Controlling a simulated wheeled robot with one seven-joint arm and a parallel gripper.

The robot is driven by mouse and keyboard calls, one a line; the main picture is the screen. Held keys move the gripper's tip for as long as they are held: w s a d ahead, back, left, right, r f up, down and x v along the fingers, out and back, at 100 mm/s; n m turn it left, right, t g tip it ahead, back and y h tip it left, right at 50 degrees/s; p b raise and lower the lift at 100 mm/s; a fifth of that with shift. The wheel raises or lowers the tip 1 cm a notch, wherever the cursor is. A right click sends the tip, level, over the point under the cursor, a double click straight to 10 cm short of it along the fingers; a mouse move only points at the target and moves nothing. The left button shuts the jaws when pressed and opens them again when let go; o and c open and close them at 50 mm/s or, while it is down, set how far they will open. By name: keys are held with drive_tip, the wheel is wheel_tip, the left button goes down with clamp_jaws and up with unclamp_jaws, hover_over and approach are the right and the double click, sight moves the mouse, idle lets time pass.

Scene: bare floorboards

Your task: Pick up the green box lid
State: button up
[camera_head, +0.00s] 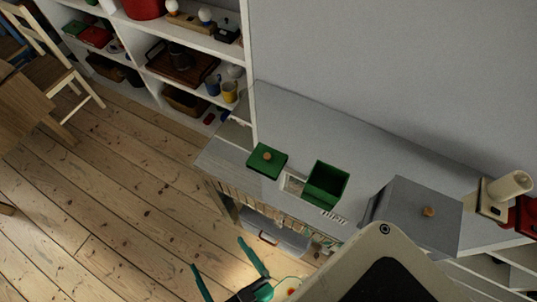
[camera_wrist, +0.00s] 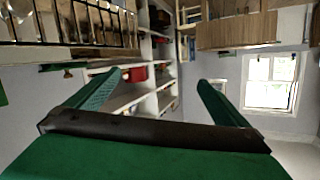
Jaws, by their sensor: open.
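The green box lid (camera_head: 276,166) is a flat green square with a round wooden knob. It lies on the grey top of the low shelf unit, to the left of the open green box (camera_head: 327,185). In the wrist view, which looks upside down, a thin green edge with a knob, likely the lid (camera_wrist: 60,67), shows at the left. My gripper (camera_head: 217,253) has two green fingers spread apart. It is over the floor in front of the unit, apart from the lid and empty. Its fingers also show in the wrist view (camera_wrist: 160,77).
A grey box with a knobbed lid (camera_head: 413,213) stands to the right of the green box. A small white tray (camera_head: 293,184) lies between lid and green box. A tall white shelf (camera_head: 249,60) rises behind the left end.

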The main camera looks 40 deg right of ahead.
drive_tip(key=w+a+r+m+t+y, duration=0.15)
drive_tip(key=w+m, duration=0.25)
drive_tip(key=w, duration=0.6)
drive_tip(key=w+a+r+m+g, duration=0.1)
drive_tip(key=w+a+r+m, duration=0.2)
drive_tip(key=w, duration=0.6)
drive_tip(key=w+r+g+y, duration=0.1)
drive_tip(key=w+r+y, duration=0.4)
drive_tip(key=w, duration=0.4)
drive_tip(key=w+r+g+y, duration=0.1)
drive_tip(key=w+r+y, duration=0.1)
drive_tip(key=w+r, duration=0.65)
drive_tip(key=m+g+h, duration=0.3)
drive_tip(key=g+h, duration=0.5)
drive_tip(key=g, duration=0.6)
approach(267, 156)
drive_tip(key=shift+a, duration=0.2)
wheel_tip(267, 156, down, 5)
drive_tip(key=shift+f, duration=0.2)
drive_tip(key=shift+d+f, duration=0.15)
drive_tip(key=shift+f, duration=1.1)
drive_tip(key=shift+d+f, duration=0.2)
drive_tip(key=shift+f, duration=1.1)
drive_tip(key=c, duration=0.8)
drive_tip(key=shift+r, duration=0.1)
drive_tip(key=shift+c, duration=0.2)
